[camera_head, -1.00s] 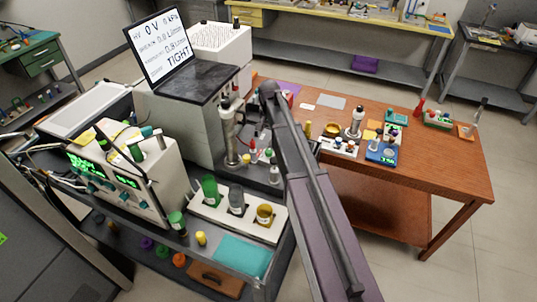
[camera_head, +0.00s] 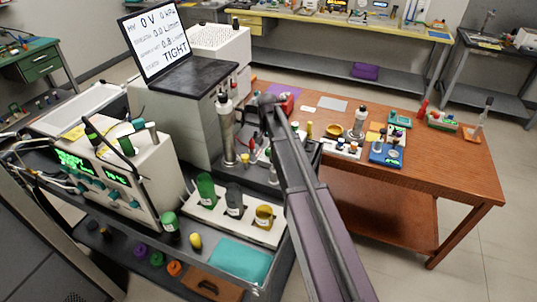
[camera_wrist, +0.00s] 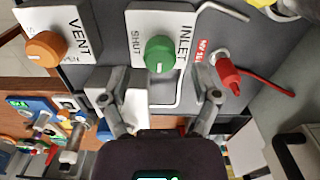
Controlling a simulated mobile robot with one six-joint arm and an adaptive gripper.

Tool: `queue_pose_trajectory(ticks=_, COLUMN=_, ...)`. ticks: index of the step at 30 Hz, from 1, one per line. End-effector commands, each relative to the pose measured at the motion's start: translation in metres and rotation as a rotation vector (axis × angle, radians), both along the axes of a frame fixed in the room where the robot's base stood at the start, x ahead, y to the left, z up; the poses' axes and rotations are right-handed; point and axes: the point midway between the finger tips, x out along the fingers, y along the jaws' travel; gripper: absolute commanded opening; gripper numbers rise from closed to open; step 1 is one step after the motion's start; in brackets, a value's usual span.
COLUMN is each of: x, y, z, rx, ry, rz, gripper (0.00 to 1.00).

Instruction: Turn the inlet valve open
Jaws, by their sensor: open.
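The inlet valve is a green round knob (camera_wrist: 160,54) on a white plate (camera_wrist: 138,22) lettered INLET and SHUT in the wrist view. No contact with the knob shows. In the head view my arm hides the gripper and the inlet knob.
An orange knob (camera_wrist: 46,47) on a VENT plate is to the left of the inlet plate. A red plug-like part (camera_wrist: 227,72) with a red cable is close to the right finger. A display (camera_head: 158,43) reads TIGHT. A wooden table (camera_head: 445,165) stands to the right.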

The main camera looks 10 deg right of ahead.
Motion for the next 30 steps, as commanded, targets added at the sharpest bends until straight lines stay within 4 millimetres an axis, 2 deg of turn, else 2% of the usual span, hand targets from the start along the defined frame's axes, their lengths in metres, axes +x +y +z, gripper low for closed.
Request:
queue_pose_trajectory(ticks=1, x=0.000, y=0.000, z=-0.008, rx=0.000, ry=0.000, rz=0.000, gripper=0.79)
queue_pose_trajectory(ticks=9, x=0.000, y=0.000, z=-0.021, rx=0.000, ry=0.000, rz=0.000, gripper=0.79)
queue_pose_trajectory(ticks=23, x=0.000, y=0.000, z=-0.023, rx=0.000, ry=0.000, rz=0.001, gripper=0.79)
queue_pose_trajectory(ticks=24, x=0.000, y=0.000, z=-0.023, rx=0.000, ry=0.000, rz=0.001, gripper=0.76)
queue_pose_trajectory(ticks=26, x=0.000, y=0.000, z=-0.023, rx=0.000, ry=0.000, rz=0.001, gripper=0.59)
queue_pose_trajectory(ticks=30, x=0.000, y=0.000, z=-0.023, rx=0.000, ry=0.000, rz=0.001, gripper=0.17)
